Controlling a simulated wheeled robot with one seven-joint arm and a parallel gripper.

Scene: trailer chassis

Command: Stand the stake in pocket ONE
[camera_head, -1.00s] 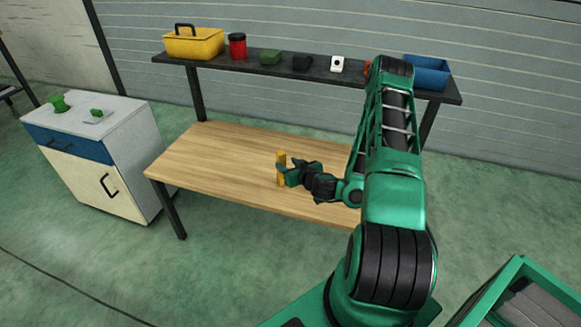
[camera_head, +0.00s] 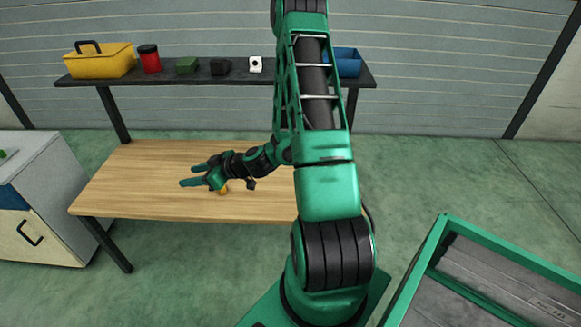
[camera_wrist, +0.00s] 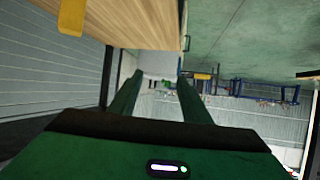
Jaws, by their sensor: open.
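The stake looks like a short yellow piece (camera_head: 223,188) on the wooden table (camera_head: 140,200). In the head view my gripper hides most of it. In the wrist view the yellow piece (camera_wrist: 72,15) shows at the top left edge, cut off by the frame, outside the fingers. My gripper (camera_head: 188,175) is over the table, its fingers pointing left and apart. In the wrist view the gap between the fingertips (camera_wrist: 160,76) holds nothing. I see no pocket marked ONE.
A raised dark shelf (camera_head: 205,80) along the table's back carries a yellow toolbox (camera_head: 100,66), a red can (camera_head: 149,60), a blue bin (camera_head: 348,62) and small items. A white cabinet (camera_head: 50,190) stands left. A green-framed structure with grey panels (camera_head: 490,275) is at the lower right.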

